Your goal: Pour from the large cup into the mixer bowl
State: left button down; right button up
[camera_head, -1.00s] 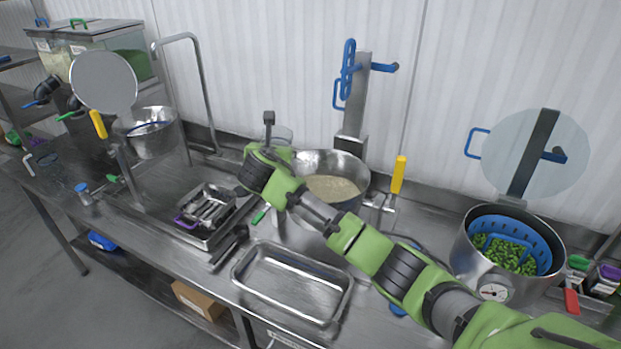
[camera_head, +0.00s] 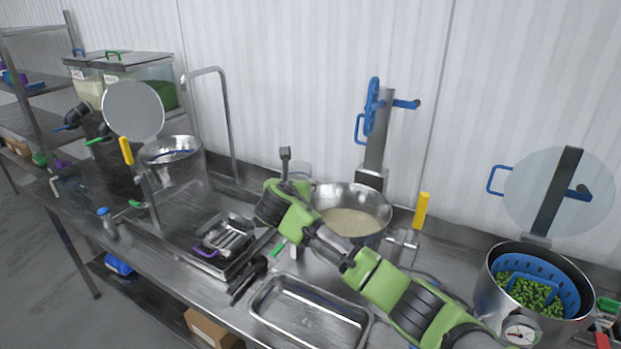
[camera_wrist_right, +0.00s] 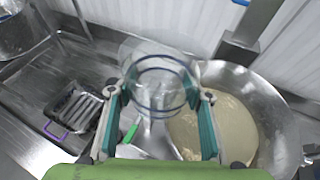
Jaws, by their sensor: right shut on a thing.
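The large cup (camera_wrist_right: 158,85) is clear and see-through. In the right wrist view it sits between the teal fingers of my right gripper (camera_wrist_right: 160,92), which is shut on it. In the head view, my right gripper (camera_head: 293,182) is at the left rim of the mixer bowl, and the cup (camera_head: 300,170) shows only faintly behind it. The steel mixer bowl (camera_head: 372,200) holds a pale, grainy mass; it also shows in the right wrist view (camera_wrist_right: 270,98), to the right of the cup. I cannot tell whether anything is in the cup. My left gripper is not in view.
An empty steel tray (camera_head: 312,312) lies in front of the bowl. A tray with metal utensils (camera_head: 228,240) is to the left. A steel pot (camera_head: 490,290) with a blue strainer of green peas stands right. A mixer column (camera_head: 378,140) rises behind the bowl.

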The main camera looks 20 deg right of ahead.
jog(key=s+d+f+v, duration=0.1)
jog(key=v, duration=1.1)
jog(key=shift+s+d+f, duration=0.2)
jog(key=shift+d+f, duration=0.05)
jog(key=shift+d, duration=0.15)
jog(key=shift+f, duration=0.1)
